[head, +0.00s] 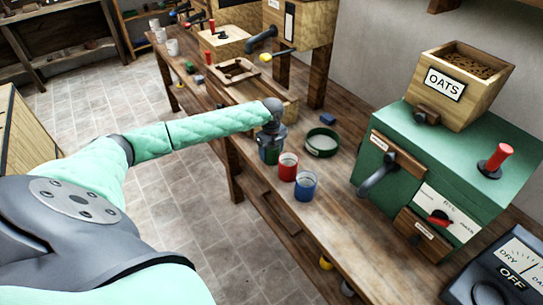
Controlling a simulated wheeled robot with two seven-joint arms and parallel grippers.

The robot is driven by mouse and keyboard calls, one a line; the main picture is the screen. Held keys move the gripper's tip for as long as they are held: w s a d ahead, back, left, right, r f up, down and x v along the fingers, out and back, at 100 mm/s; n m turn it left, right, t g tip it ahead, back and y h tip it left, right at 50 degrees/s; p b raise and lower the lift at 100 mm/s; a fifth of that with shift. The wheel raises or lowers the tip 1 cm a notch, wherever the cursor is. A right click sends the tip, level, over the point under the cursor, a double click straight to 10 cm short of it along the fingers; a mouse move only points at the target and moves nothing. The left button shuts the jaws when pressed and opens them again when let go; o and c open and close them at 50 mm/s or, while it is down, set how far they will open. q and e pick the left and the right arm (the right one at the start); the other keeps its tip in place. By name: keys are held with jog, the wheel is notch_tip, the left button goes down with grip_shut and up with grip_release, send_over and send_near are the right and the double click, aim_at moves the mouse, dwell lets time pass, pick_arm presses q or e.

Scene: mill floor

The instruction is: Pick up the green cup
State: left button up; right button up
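The green cup (269,156) is on the wooden bench, near its front edge and left of the red cup. Only its lower part shows clearly. My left gripper (271,148) points down right at the cup, with its wrist above and hiding the cup's top. The fingers are small and dark here, so I cannot tell whether they are apart or closed on the cup. My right gripper is not in view.
A red cup (288,167) and a blue cup (305,187) stand close on the right. A round green tray (321,142) lies behind them. The green machine (431,174) with an oats hopper (460,84) fills the bench's right side.

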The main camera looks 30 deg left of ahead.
pick_arm(q)
jog(key=c, duration=0.6)
